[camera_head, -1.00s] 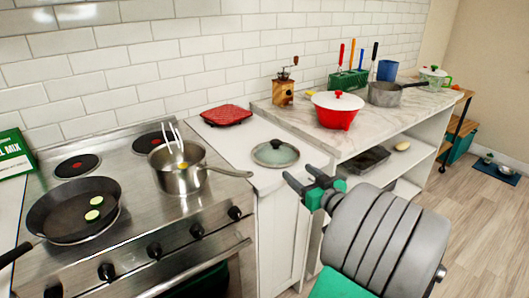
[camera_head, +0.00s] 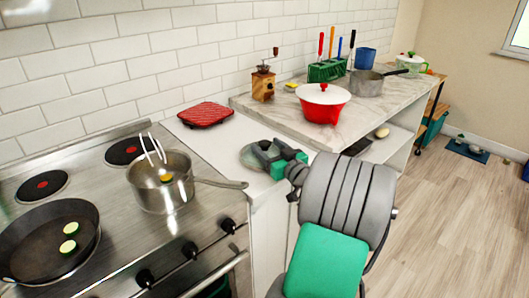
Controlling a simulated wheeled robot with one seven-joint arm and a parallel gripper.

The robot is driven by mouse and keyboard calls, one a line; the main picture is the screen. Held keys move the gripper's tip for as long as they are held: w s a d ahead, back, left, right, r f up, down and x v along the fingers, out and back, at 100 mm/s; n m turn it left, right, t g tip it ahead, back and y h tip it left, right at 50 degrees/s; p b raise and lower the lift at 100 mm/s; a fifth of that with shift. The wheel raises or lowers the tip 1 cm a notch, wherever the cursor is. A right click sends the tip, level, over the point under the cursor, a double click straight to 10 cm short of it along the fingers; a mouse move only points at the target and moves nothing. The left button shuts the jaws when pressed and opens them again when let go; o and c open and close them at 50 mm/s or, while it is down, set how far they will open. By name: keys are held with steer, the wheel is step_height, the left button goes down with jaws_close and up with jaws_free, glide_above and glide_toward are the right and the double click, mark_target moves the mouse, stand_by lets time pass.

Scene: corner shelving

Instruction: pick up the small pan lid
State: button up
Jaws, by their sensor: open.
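The small pan lid (camera_head: 248,157) lies on the white counter between the stove and the marble-topped shelf. It is a round glass lid, and my gripper hides its right part and its knob. My gripper (camera_head: 262,155) is open, with its dark fingers over the lid. The view does not show whether the fingers touch the lid or its knob.
A steel saucepan (camera_head: 160,195) with its handle pointing at the counter stands on the stove, left of the lid. A red trivet (camera_head: 205,114) lies behind the lid. A red pot (camera_head: 322,107) and a coffee grinder (camera_head: 263,84) stand on the marble top (camera_head: 285,118).

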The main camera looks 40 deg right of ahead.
jaws_close()
stand_by(0.7)
